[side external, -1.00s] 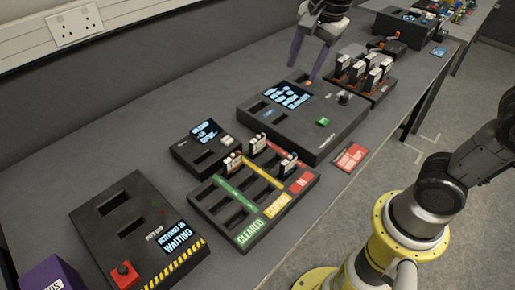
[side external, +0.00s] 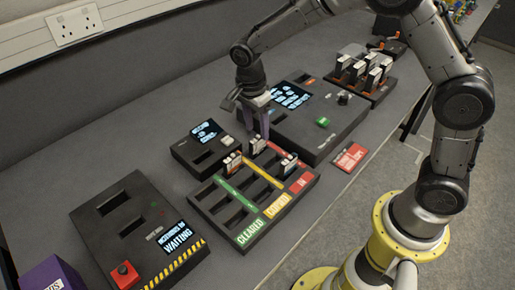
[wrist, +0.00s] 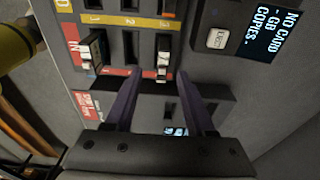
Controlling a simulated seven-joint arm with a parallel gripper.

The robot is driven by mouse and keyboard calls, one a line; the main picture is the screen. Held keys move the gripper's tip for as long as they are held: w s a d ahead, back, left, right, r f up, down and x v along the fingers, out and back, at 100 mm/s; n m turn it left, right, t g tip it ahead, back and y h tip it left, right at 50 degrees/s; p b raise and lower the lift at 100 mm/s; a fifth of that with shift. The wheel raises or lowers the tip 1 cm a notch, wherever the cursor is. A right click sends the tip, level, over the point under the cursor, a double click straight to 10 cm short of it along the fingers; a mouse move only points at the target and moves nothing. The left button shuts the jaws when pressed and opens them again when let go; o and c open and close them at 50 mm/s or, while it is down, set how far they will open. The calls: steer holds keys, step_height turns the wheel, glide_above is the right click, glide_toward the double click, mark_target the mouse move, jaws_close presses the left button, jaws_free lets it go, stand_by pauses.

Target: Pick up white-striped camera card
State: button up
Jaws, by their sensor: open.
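A slotted black tray (side external: 203,198) with red, yellow and green strips holds three upright cards. One pale card (side external: 257,146) stands at the far end of the red-strip row, and it also shows in the wrist view (wrist: 163,57). It looks white-topped, but its stripe is too small to read surely. A second card (side external: 288,164) stands nearer the red label, and an orange-marked card (side external: 232,162) stands by the yellow strip. My gripper (side external: 256,131) is open and points down just above the pale card. In the wrist view its purple fingers (wrist: 158,77) flank the line to that card, with nothing between them.
A small reader box (side external: 188,155) with a screen stands behind the tray, and a larger console (side external: 310,145) is close on the right. A rack of several cards (side external: 365,72) stands farther back. A red-button box (side external: 110,225) is at the left.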

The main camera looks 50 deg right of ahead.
mark_target(257, 138)
steer(key=shift+w+d+f, duration=0.1)
steer(key=shift+d+f, duration=0.1)
steer(key=shift+f, duration=1.5)
steer(key=shift+w+d+f, duration=0.1)
steer(key=shift+d+f, duration=0.05)
steer(key=shift+f, duration=1.5)
steer(key=shift+c, duration=0.3)
jaws_close()
